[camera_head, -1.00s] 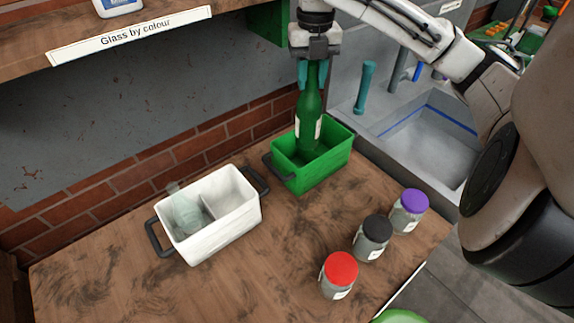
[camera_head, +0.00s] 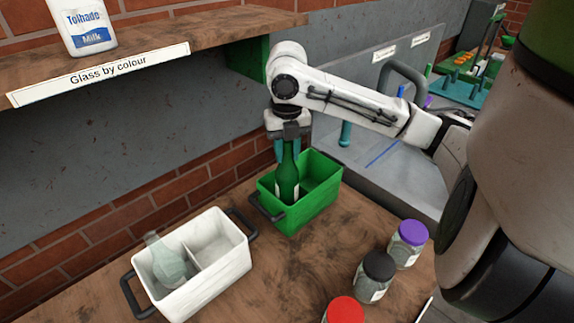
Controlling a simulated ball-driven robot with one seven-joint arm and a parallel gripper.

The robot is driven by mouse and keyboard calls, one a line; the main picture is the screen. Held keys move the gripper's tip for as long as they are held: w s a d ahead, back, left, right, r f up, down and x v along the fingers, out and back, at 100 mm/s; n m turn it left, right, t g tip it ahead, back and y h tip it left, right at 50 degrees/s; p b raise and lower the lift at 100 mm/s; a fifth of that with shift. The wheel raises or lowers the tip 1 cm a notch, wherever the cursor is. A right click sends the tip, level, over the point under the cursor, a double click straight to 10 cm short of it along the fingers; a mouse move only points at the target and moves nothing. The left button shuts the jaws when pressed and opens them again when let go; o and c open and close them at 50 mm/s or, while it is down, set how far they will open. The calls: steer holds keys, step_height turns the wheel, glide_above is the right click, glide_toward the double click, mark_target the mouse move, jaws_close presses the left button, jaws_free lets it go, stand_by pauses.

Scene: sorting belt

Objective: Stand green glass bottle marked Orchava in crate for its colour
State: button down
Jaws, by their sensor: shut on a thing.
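The green glass bottle (camera_head: 287,176) is upright inside the green crate (camera_head: 318,216), in its left part. Its lower end is hidden behind the crate's near wall, so I cannot tell whether it touches the floor of the crate. A pale label shows low on the bottle, too small to read. My gripper (camera_head: 287,150) is above the crate with its teal fingers shut on the bottle's neck. A white crate (camera_head: 212,281) to the left has a divider and holds a clear glass bottle (camera_head: 166,264) that leans in its left compartment.
Jars with a purple lid (camera_head: 413,232), a black lid (camera_head: 379,265) and a red lid (camera_head: 345,311) stand at the front right. A shelf labelled "Glass by colour" (camera_head: 110,70) overhangs at the back left. A milk bottle (camera_head: 84,30) stands on it.

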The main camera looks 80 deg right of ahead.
mark_target(287, 163)
steer(key=shift+f, duration=1.85)
steer(key=shift+f, duration=0.15)
steer(key=c, duration=0.8)
jaws_free()
step_height(287, 163, up, 12)
steer(key=shift+r, duration=0.15)
